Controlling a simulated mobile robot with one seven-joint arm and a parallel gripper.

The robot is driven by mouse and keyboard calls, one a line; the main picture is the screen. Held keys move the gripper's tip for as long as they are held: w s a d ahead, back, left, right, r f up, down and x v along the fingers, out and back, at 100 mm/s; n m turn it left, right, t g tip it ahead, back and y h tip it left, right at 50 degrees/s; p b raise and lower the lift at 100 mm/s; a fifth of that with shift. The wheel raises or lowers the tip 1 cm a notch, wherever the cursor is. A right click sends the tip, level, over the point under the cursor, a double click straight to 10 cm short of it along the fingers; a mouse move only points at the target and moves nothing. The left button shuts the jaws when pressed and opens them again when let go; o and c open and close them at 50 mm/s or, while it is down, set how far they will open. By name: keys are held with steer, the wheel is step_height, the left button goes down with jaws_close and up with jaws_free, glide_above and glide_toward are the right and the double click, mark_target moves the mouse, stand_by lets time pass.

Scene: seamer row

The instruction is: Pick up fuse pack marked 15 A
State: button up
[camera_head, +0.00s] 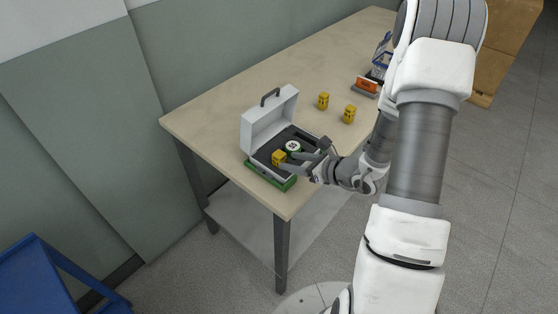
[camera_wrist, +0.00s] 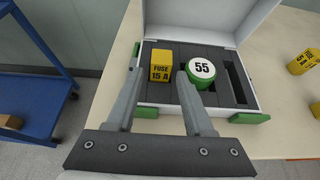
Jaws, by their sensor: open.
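The yellow fuse pack marked FUSE 15 A (camera_wrist: 161,67) stands upright in a slot at the left of the dark insert of an open case (camera_wrist: 252,112). It also shows in the head view (camera_head: 278,158) near the case's front corner. My gripper (camera_wrist: 159,78) is open and empty. In the wrist view its fingertips lie to the left and right of the pack's lower part. I cannot tell whether they touch it or how deep they reach. In the head view my gripper (camera_head: 298,161) comes in from the right at the case.
A green round piece with a white top marked 55 (camera_wrist: 202,69) sits close right of the pack, beside the right finger. The case lid (camera_head: 269,117) stands open behind. Two yellow packs (camera_head: 323,101) (camera_head: 349,114) stand on the table (camera_head: 225,112). A blue cart (camera_wrist: 40,84) is left.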

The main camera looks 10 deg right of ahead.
mark_target(283, 156)
steer(key=x, duration=0.5)
steer(key=shift+w+a+r+p, duration=0.2)
steer(key=shift+w+r+p, duration=0.1)
steer(key=shift+w, duration=0.15)
jaws_close()
